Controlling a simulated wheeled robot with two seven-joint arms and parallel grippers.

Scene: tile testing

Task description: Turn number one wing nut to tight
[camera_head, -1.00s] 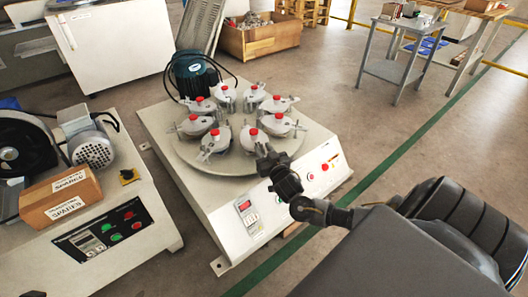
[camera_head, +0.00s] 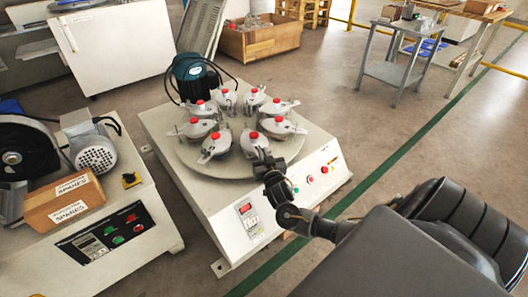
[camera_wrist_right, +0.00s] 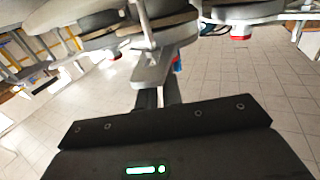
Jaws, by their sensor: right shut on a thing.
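A round turntable (camera_head: 185,152) on a white machine carries a ring of several grey lidded jars with red knobs. My right gripper (camera_head: 262,156) is at the front jar (camera_head: 254,141), coming in from the lower right. In the right wrist view my right gripper (camera_wrist_right: 158,97) has its two dark fingers close together on a flat grey metal piece, the wing nut (camera_wrist_right: 153,72), below a jar. The wing nut is hidden by the gripper in the head view, and its number cannot be read. My left gripper is not in view.
The machine's front panel (camera_head: 290,190) has a red display and buttons. A teal motor (camera_head: 193,75) stands behind the turntable. To the left is another machine with a cardboard box (camera_head: 63,199). Neighbouring jars stand close to my right gripper.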

